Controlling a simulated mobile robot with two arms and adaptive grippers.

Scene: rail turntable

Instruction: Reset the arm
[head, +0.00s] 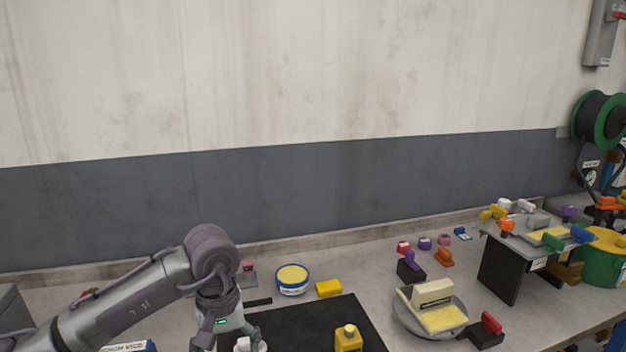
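My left arm comes in from the lower left of the head view. Its gripper (232,338) points down at the bottom edge, beside the left side of a black mat (290,322). A small white object (243,345) shows at the fingers; the fingertips are cut off by the frame edge, so I cannot tell whether they hold it. My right arm and gripper are not in view.
On the bench stand a blue-white tub (292,280), a yellow block (329,288), a yellow bottle (348,339), a round grey plate (405,318) with cream blocks, and a raised stand (500,268) with several coloured pieces. A green container (603,268) is at right.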

